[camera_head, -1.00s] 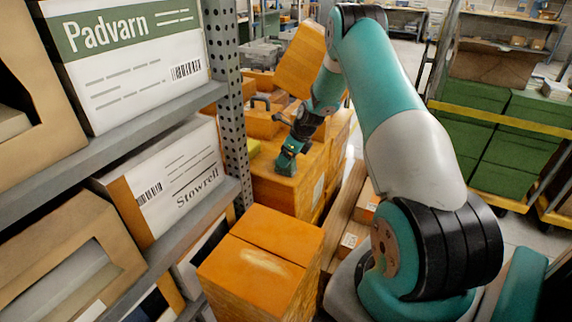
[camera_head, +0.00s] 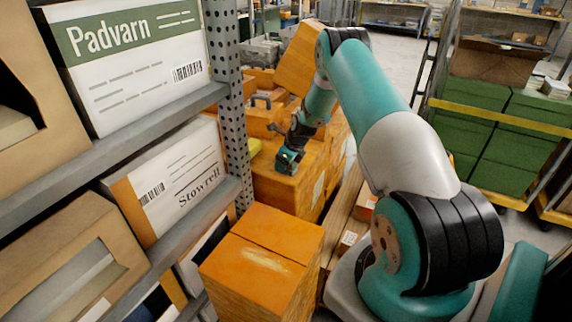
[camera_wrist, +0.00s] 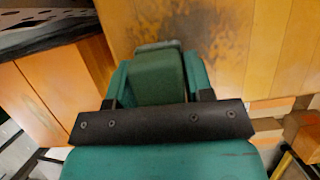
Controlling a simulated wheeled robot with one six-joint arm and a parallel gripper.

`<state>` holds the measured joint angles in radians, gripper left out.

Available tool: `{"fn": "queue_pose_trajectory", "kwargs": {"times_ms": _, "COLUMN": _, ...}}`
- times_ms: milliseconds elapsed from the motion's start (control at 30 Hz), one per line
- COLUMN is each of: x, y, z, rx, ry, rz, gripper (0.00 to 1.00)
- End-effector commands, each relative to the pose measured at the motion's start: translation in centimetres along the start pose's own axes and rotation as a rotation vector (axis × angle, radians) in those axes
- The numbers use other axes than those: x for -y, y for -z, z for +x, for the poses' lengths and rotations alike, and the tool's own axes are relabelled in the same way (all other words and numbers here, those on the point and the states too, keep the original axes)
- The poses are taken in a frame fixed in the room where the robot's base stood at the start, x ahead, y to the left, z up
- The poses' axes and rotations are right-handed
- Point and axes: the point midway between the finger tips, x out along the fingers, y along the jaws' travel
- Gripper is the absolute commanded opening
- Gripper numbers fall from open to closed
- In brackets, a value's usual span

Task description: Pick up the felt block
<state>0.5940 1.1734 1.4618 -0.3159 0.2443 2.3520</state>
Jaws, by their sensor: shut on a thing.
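The felt block (camera_wrist: 158,76) is a dark green block with a greyish far end, seen in the wrist view between the two teal fingers of my gripper (camera_wrist: 158,88). My gripper is shut on it from both sides. In the head view my gripper (camera_head: 288,161) is just over the top of an orange wooden box (camera_head: 285,191) beside the rack post. The block cannot be made out clearly there. I cannot tell whether it is clear of the surface beneath it.
A rack with a perforated post (camera_head: 231,112) and white cartons (camera_head: 138,66) stands close on the left. Another orange box (camera_head: 262,262) is in front. A tilted orange box (camera_head: 297,60) is behind my arm. Green crates (camera_head: 505,135) on a yellow-railed cart stand right.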

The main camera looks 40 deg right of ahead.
Motion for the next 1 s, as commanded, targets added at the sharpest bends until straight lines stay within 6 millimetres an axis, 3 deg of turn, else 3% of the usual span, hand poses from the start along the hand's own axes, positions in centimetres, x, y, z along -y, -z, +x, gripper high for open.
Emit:
{"fn": "queue_pose_trajectory", "kwargs": {"times_ms": 233, "x": 0.1, "y": -0.3, "z": -0.6, "rx": 0.001, "ry": 0.001, "rz": 0.000, "gripper": 0.23}}
{"fn": "queue_pose_trajectory", "kwargs": {"times_ms": 367, "x": 0.1, "y": -1.0, "z": -2.2, "rx": 0.003, "ry": 0.003, "rz": -0.001, "gripper": 0.23}}
{"fn": "queue_pose_trajectory", "kwargs": {"times_ms": 800, "x": 0.1, "y": -5.7, "z": -13.7, "rx": 0.003, "ry": 0.004, "rz": -0.002, "gripper": 0.23}}
{"fn": "queue_pose_trajectory", "kwargs": {"times_ms": 1000, "x": 0.1, "y": -7.1, "z": -17.2, "rx": 0.002, "ry": 0.002, "rz": -0.001, "gripper": 0.23}}
